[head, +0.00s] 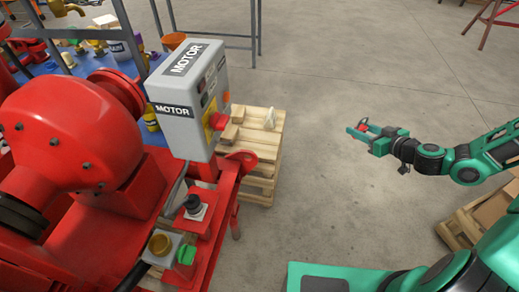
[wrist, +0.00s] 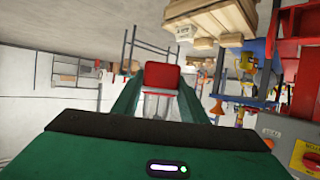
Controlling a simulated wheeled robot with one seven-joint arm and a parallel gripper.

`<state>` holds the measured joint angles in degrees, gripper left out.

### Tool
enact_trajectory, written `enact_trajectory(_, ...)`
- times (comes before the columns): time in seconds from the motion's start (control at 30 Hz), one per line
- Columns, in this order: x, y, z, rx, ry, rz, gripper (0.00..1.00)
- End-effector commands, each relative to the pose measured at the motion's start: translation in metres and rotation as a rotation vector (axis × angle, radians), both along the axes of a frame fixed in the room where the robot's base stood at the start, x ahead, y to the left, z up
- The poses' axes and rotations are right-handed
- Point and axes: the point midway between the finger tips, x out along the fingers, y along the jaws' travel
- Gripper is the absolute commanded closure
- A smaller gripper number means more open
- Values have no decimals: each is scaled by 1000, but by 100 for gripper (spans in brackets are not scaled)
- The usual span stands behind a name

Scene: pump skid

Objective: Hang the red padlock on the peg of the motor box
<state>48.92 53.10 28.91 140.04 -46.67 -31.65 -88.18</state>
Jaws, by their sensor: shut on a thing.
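The red padlock (head: 362,125) is held between the fingers of my gripper (head: 357,130), in the air over open floor at the right of the head view. In the wrist view the padlock (wrist: 162,76) is a red block between the two green fingers, with a pale shackle-like part below it in the picture. The grey motor box (head: 187,118), labelled MOTOR, stands on the red skid, well left of my gripper and apart from it. A red knob on yellow (head: 218,121) is on its right face. I cannot make out the peg.
A wooden pallet (head: 262,150) with small blocks stands on the floor behind the box. A red pump housing (head: 75,135) and a green button (head: 186,254) are on the skid at left. A blue workbench (head: 75,60) holds several items. Bare floor lies between box and gripper.

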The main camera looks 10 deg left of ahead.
Motion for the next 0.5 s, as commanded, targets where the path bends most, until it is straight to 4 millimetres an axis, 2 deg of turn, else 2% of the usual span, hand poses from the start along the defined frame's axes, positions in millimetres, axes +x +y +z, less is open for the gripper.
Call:
enact_trajectory(0.03, -3, 22, 3, -7, -7, 50, 87)
enact_trajectory(0.27, -34, 131, 17, -45, -47, 315, 87)
enact_trajectory(0.5, -93, 238, 31, -78, -101, 604, 87)
